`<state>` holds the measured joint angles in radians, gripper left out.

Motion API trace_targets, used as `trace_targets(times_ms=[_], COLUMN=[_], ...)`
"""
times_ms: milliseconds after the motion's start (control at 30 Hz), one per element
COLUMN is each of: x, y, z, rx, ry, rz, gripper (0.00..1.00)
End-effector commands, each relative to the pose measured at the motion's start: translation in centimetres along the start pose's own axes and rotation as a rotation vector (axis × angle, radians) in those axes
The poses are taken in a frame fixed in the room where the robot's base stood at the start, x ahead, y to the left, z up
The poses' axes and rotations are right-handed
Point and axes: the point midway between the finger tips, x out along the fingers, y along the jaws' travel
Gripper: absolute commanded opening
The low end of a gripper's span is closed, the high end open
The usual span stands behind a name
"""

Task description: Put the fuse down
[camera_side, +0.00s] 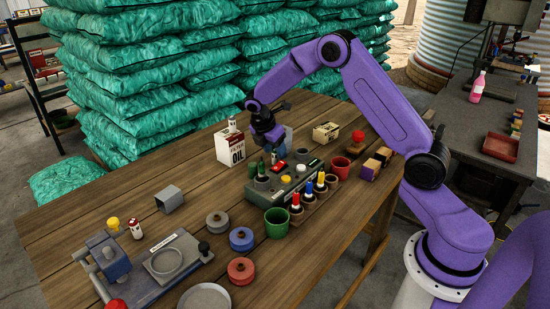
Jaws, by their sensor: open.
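My gripper (270,149) points down over the back left end of a grey-green control box (258,197) with coloured buttons on the wooden bench. Its jaws are open. Small upright pieces stand close under and beside the fingers, at the back edge of the box. I cannot tell for sure which of these is the fuse, or whether a finger touches one. The fingertips are small and partly merged with the dark parts behind them.
A white oil filter box (230,148) stands left of my gripper. A wooden rack of coloured-top pieces (318,198), a green cup (277,223) and a red cup (340,169) stand right and in front. A clamp fixture (140,262) fills the front left. The bench's middle left is mostly clear.

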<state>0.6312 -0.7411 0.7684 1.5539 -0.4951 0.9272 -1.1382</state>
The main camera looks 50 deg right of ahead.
Motion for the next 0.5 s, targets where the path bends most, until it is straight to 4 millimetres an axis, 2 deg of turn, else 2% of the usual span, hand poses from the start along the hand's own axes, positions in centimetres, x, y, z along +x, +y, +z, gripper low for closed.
trace_targets(times_ms=[100,200,467,500], x=[1.6,2.4,2.5,2.5], y=[-0.1,-0.1,-0.1,-0.1], z=[0.1,0.0,0.0,0.0], rx=[0.000,0.000,0.000,0.000], ry=[-0.001,0.000,0.000,0.000], rz=[-0.002,-0.001,0.001,0.001], gripper=[0.54,0.54,0.54,0.45])
